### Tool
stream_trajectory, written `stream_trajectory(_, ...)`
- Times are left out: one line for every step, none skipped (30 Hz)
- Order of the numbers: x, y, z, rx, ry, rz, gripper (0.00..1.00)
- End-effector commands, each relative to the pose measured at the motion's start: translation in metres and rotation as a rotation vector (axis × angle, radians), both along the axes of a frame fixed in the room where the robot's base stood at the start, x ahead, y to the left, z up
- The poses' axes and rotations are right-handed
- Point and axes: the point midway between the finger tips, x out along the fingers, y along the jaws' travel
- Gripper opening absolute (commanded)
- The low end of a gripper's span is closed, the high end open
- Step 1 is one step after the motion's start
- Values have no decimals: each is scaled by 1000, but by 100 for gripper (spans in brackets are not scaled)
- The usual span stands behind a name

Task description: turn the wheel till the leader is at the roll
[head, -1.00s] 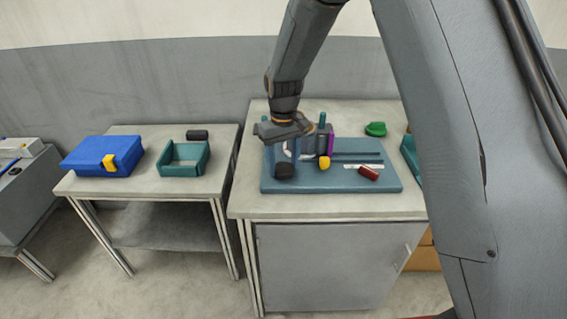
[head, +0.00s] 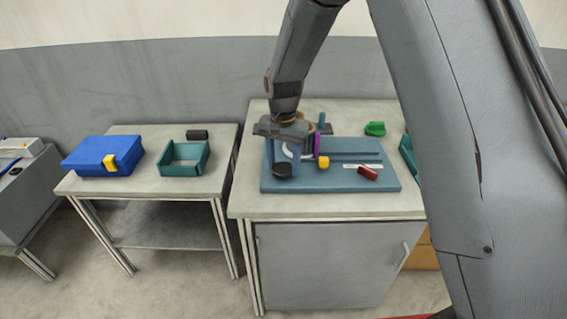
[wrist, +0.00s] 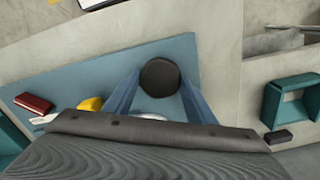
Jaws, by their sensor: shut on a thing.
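My gripper (head: 282,166) points down over the left part of a blue board (head: 350,182). Its blue fingers are shut on a dark round knob (head: 282,171) near the board's front edge. In the wrist view the knob (wrist: 160,77) sits between the two fingers. A white curved piece (head: 288,150), perhaps part of the wheel, shows between the fingers, mostly hidden. A thin purple piece (head: 317,146) stands upright just right of the gripper. A yellow block (head: 324,162) is beside it. I cannot tell which part is the leader or the roll.
A dark red block (head: 367,173) and a white strip (head: 362,166) are on the board's right. A green object (head: 375,129) lies behind.

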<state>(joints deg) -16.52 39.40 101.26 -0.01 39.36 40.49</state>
Motion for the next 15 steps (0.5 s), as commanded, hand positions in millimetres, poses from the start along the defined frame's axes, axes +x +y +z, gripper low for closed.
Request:
stream_trajectory(1,0,1,1,-3,-21,28)
stream_trajectory(1,0,1,1,-3,-34,28)
stream_trajectory(1,0,1,1,-3,-49,28)
stream_trajectory(1,0,1,1,-3,-59,28)
stream_trajectory(1,0,1,1,-3,-68,28)
stream_trajectory(1,0,1,1,-3,-78,28)
stream_trajectory(1,0,1,1,-3,-85,28)
stream_trajectory(1,0,1,1,-3,-91,28)
stream_trajectory(1,0,1,1,-3,-97,28)
stream_trajectory(1,0,1,1,-3,-100,28)
stream_trajectory(1,0,1,1,-3,-103,28)
stream_trajectory(1,0,1,1,-3,-107,28)
stream_trajectory(1,0,1,1,-3,-109,28)
stream_trajectory(1,0,1,1,-3,-110,28)
stream_trajectory(1,0,1,1,-3,-111,28)
